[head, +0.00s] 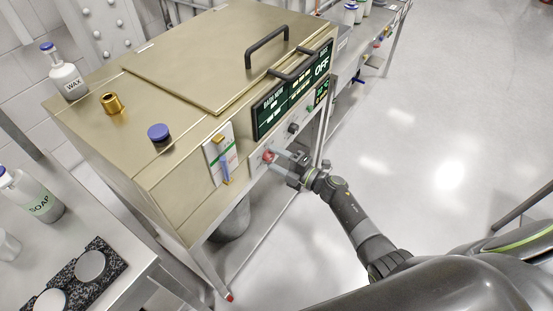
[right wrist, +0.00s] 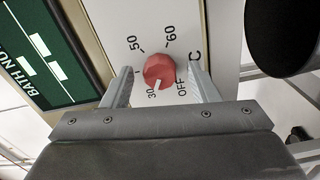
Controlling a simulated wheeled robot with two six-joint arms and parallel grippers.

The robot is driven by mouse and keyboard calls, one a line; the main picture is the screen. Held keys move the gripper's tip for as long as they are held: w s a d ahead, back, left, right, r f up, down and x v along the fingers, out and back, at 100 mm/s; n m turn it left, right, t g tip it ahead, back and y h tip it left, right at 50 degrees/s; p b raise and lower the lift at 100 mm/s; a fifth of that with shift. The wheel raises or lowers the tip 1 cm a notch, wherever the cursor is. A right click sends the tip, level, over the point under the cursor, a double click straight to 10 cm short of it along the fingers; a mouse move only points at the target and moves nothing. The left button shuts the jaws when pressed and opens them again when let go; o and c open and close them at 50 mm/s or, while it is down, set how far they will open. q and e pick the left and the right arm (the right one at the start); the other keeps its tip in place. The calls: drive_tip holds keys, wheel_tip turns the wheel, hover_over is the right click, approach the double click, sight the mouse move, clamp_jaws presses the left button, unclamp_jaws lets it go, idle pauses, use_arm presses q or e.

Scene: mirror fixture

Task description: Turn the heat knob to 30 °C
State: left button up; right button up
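The red heat knob (right wrist: 160,70) sits on the white front panel of the gold bath and also shows in the head view (head: 267,156). In the right wrist view its white pointer mark points down, at or very near the 30 label; 50, 60 and OFF stand around it. My right gripper (right wrist: 160,78) has one finger on each side of the knob, with visible gaps between fingers and knob. In the head view, the right gripper (head: 279,159) is at the panel in front of the knob. My left gripper is not in view.
A dark display (head: 293,92) is above the knob, with a black knob (head: 293,128) to its right. A blue-and-yellow gauge (head: 220,156) is on its left. A soap bottle (head: 30,195) stands on the left bench. The floor on the right is clear.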

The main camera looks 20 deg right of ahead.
drive_tip(key=b+v, duration=0.1)
drive_tip(key=v, duration=1.6)
drive_tip(key=shift+s+d+f, duration=0.1)
drive_tip(key=shift+s+d, duration=0.05)
drive_tip(key=s+d+f+m+g+h, duration=0.1)
drive_tip(key=s+d+f+m+h, duration=0.3)
drive_tip(key=f, duration=0.4)
drive_tip(key=s+d+f+m+g+h, duration=0.1)
drive_tip(key=s+f+m+h, duration=0.25)
drive_tip(key=f+m, duration=0.4)
drive_tip(key=s+d+f+m+g+h, duration=0.1)
drive_tip(key=s+d+f+m+h, duration=0.3)
drive_tip(key=f, duration=0.4)
drive_tip(key=s+a+f+m+g, duration=0.2)
drive_tip(key=s+f, duration=0.3)
drive_tip(key=s, duration=0.4)
drive_tip(key=s+a+f+m+g, duration=0.2)
drive_tip(key=s+f+m+g, duration=0.2)
drive_tip(key=s, duration=0.4)
drive_tip(key=s+a+f+m+g, duration=0.3)
drive_tip(key=s+f, duration=0.3)
drive_tip(key=s, duration=0.3)
drive_tip(key=shift+s+g, duration=0.35)
drive_tip(key=shift+g, duration=0.15)
drive_tip(key=shift+h, duration=0.25)
